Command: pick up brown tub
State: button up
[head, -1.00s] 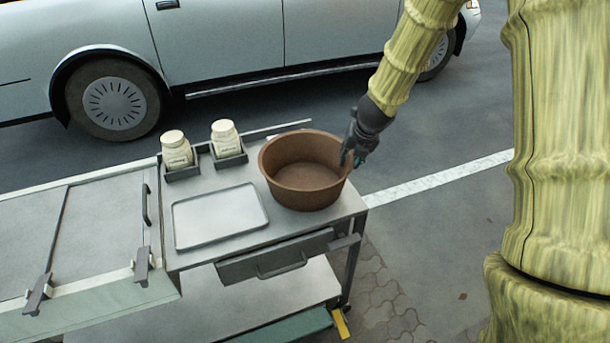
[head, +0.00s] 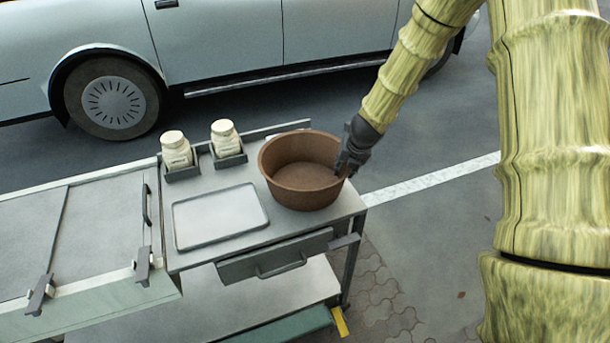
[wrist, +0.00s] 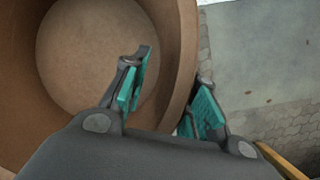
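The brown tub (head: 305,190) is a round, open, empty bowl standing upright on the right end of the grey cart top. My gripper (head: 345,168) is at the tub's right rim. In the wrist view the tub (wrist: 95,60) fills the left side. There my gripper (wrist: 165,108) has its two teal-padded fingers apart, one over the inside of the tub and the other outside its wall. The rim passes between them with a gap showing. I cannot tell whether either finger touches the wall.
A shallow grey tray (head: 220,217) lies left of the tub. Two white jars, one at left (head: 176,150) and one at right (head: 226,138), stand in holders behind the tray. A drawer (head: 275,258) is under the cart top. A parked car (head: 230,45) stands behind.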

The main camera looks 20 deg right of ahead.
jog(key=shift+c, duration=0.2)
grip_shut()
